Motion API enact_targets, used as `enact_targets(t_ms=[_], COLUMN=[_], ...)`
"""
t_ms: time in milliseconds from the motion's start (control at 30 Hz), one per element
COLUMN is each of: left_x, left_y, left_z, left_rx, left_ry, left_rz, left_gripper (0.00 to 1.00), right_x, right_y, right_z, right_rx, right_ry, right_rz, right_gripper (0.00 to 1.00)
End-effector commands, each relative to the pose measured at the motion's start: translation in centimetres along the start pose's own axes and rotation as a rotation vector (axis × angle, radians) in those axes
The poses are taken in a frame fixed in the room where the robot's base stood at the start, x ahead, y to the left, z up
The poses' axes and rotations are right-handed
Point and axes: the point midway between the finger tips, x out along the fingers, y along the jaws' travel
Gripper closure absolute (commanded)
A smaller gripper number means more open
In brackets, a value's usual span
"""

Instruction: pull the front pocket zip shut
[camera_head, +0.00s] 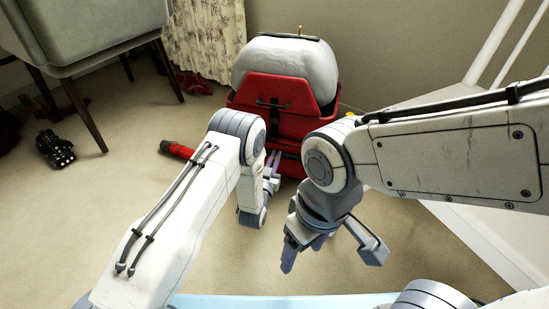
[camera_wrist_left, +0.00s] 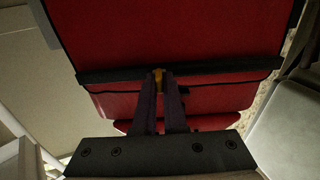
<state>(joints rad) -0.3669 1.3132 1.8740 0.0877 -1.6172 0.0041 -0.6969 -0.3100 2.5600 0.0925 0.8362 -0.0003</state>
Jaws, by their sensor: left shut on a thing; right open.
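A red suitcase (camera_head: 290,128) stands upright against the back wall, with a pale grey rounded bulk (camera_head: 285,62) at its top. In the left wrist view, a black zip band (camera_wrist_left: 215,71) crosses the red front (camera_wrist_left: 180,35). My left gripper (camera_head: 272,163) is at the suitcase's front. My right gripper (camera_head: 330,262) is open and empty, lower and nearer to me. My arms hide part of the suitcase's lower right.
A red and black cylinder (camera_head: 177,149) lies on the floor left of the suitcase. White slatted furniture (camera_head: 480,60) stands at right. Carpet between is clear.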

Motion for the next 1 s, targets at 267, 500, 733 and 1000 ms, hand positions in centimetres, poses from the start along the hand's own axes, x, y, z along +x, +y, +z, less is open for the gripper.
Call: enact_targets(t_ms=[267, 500, 733, 1000], left_x=[-0.1, -0.1, -0.1, -0.7], left_y=[0.0, -1.3, -7.8, -13.5], left_z=[0.1, 0.0, -0.2, 0.0], left_rx=[0.0, 0.001, 0.0, 0.0], left_ry=[-0.004, -0.005, -0.005, -0.004], left_rz=[-0.001, -0.005, -0.013, -0.009], left_gripper=[1.0, 1.0, 1.0, 1.0], right_x=[0.0, -0.5, -2.3, -3.2], right_y=[0.0, 0.0, -0.2, -0.2], right_z=[0.0, 0.0, -0.1, -0.2], right_rx=[0.0, 0.0, 0.0, 0.0], right_ry=[0.0, 0.0, 0.0, 0.0], right_rz=[0.0, 0.0, 0.0, 0.0], right_gripper=[0.29, 0.29, 0.29, 0.29])
